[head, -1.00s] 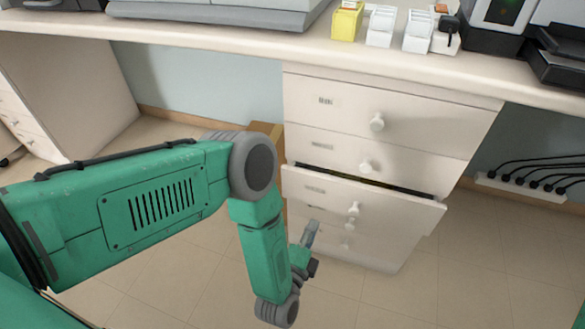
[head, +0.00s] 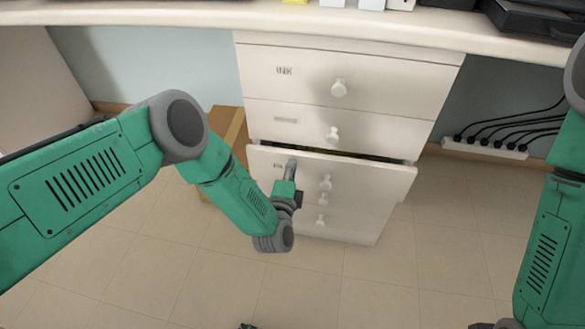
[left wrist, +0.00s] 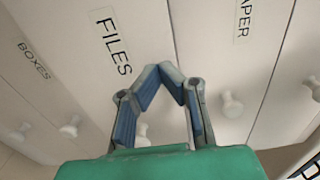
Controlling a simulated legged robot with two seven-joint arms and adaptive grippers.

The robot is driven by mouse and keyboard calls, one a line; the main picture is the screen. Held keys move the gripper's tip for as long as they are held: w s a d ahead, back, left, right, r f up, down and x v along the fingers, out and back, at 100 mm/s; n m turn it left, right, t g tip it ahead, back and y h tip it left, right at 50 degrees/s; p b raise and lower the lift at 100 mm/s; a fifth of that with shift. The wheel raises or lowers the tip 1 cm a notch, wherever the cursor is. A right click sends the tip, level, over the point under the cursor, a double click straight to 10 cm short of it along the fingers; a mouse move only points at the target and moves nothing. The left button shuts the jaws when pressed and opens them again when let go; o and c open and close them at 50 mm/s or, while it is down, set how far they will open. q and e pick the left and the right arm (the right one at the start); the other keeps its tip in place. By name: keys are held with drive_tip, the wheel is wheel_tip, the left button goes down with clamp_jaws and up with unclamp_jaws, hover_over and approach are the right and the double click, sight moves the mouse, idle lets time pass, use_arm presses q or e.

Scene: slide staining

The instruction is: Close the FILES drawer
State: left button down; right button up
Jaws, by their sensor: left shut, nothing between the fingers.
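The FILES drawer (head: 372,176) is the third one down in the white cabinet and stands slightly open, with a dark gap along its top edge. In the left wrist view its front (left wrist: 143,30) with the FILES label fills the middle. My left gripper (head: 291,166) is in front of the drawer's left part, left of its knob (head: 325,183). The left wrist view shows its fingertips (left wrist: 165,70) together and empty, close to the front; I cannot tell whether they touch it.
The INK drawer (head: 405,88) and the drawer under it (head: 385,131) are shut. The counter (head: 200,14) runs above. A cardboard box (head: 232,130) stands left of the cabinet. Cables on a power strip (head: 485,149) are at the right. The floor in front is clear.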

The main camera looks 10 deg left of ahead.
sight(292, 158)
use_arm(q)
drive_tip(key=shift+w+a, duration=0.2)
drive_tip(key=shift+w, duration=0.25)
drive_tip(key=w+b, duration=0.1)
drive_tip(key=w, duration=0.1)
drive_tip(key=w+b, duration=0.1)
drive_tip(key=w, duration=0.1)
drive_tip(key=shift+d+f, duration=0.1)
drive_tip(key=shift+d, duration=0.1)
drive_tip(key=shift+w+a+r, duration=0.15)
drive_tip(key=shift+w+r, duration=0.15)
drive_tip(key=shift+w, duration=0.1)
